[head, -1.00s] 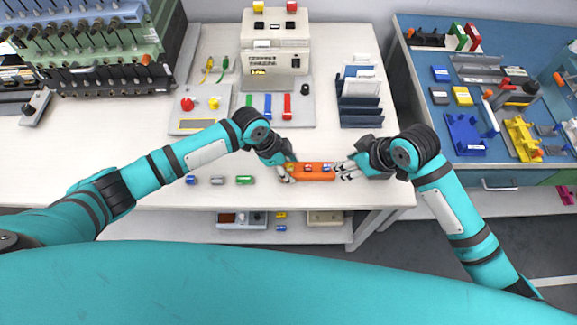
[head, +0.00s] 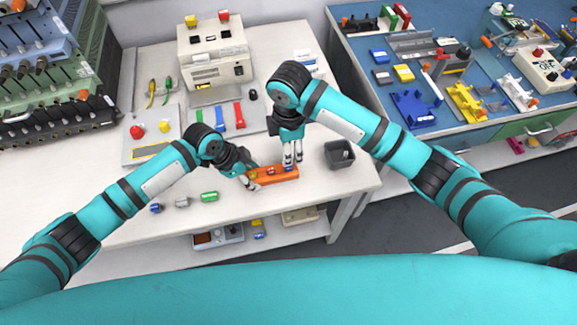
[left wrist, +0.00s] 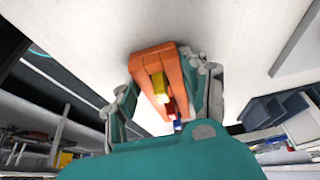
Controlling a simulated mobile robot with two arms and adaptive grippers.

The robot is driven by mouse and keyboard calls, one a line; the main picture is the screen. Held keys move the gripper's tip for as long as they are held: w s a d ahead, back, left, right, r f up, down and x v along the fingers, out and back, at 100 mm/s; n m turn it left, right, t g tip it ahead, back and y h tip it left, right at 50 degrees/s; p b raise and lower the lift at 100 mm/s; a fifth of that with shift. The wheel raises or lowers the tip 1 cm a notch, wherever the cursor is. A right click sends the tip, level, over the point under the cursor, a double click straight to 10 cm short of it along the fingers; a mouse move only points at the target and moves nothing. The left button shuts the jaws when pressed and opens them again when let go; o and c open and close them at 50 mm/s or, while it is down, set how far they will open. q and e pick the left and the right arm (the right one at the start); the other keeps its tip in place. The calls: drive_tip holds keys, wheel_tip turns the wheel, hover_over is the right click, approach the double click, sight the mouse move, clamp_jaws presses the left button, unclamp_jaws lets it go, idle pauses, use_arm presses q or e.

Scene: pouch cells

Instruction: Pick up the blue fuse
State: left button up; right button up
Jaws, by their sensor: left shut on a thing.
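An orange holder (head: 268,178) lies near the front edge of the white table with a row of small fuses in it. The left wrist view shows the orange holder (left wrist: 150,62) with yellow, red and blue fuses. The blue fuse (head: 289,167) is at the holder's right end and also shows small in the left wrist view (left wrist: 177,126). My left gripper (head: 250,182) is shut on the holder's left end. My right gripper (head: 292,160) points down at the blue fuse; its fingers partly hide it, and I cannot tell whether they grip it.
Loose blue (head: 156,208), grey (head: 182,202) and green (head: 209,196) cylinders lie left of the holder. An open dark bin (head: 340,154) stands to the right. A panel with coloured bars (head: 221,118) and a beige machine (head: 214,55) are behind. A blue workbench (head: 365,52) is at right.

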sight(289, 168)
wheel_tip(289, 168, down, 3)
drive_tip(key=shift+f, duration=0.1)
drive_tip(key=shift+w+d+f, duration=0.1)
drive_tip(key=shift+w+f, duration=0.05)
drive_tip(key=shift+f, duration=0.75)
drive_tip(key=shift+w+d+f, duration=0.1)
drive_tip(key=shift+w+f, duration=0.05)
drive_tip(key=shift+f, duration=0.7)
drive_tip(key=shift+w+f, duration=0.15)
drive_tip(key=shift+f, duration=0.75)
clamp_jaws()
